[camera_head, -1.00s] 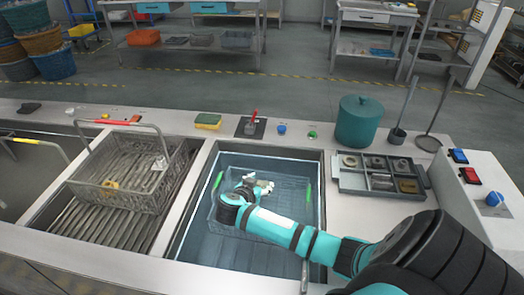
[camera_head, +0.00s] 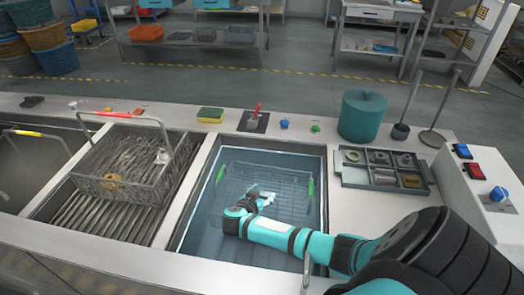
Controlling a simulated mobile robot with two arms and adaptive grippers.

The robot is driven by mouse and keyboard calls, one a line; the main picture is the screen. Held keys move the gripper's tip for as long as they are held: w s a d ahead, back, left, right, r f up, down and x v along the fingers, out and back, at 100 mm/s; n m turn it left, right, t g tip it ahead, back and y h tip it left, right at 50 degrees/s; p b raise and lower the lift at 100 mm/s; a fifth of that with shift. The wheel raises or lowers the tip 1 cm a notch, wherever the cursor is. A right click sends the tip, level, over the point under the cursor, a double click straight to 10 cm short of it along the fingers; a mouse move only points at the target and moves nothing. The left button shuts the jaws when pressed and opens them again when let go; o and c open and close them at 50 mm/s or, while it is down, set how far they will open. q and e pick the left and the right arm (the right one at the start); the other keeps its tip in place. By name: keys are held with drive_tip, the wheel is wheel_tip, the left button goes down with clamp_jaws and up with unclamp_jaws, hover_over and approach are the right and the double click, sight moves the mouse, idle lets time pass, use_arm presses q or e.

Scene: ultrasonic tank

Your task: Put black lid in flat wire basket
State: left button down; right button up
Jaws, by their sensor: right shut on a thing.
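A wire basket (camera_head: 282,178) with low sides sits in the water-filled tank (camera_head: 318,222); it looks like the flat wire basket. My right gripper (camera_head: 266,197) reaches into the tank from the right, at the near part of this basket. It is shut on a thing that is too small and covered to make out. I cannot pick out the black lid for sure; the fingers may hide it. My left gripper is not in view.
A taller wire basket (camera_head: 122,188) with a raised handle stands on the ribbed drainer at left, small parts inside. A compartment tray (camera_head: 384,185) of parts and a teal pot (camera_head: 361,117) are right of the tank. A sponge (camera_head: 210,115) lies behind.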

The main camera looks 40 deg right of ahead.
drive_tip(key=shift+f, duration=0.5)
drive_tip(key=o, duration=1.5)
drive_tip(key=shift+r, duration=0.25)
drive_tip(key=a+r+p, duration=0.1)
drive_tip(key=s+a+r+p, duration=0.1)
drive_tip(key=p, duration=0.1)
drive_tip(key=shift+r, duration=0.35)
drive_tip(key=p+v, duration=0.7)
drive_tip(key=v, duration=0.2)
drive_tip(key=shift+s+a+f, duration=0.15)
drive_tip(key=shift+a+f, duration=0.1)
drive_tip(key=shift+f, duration=0.05)
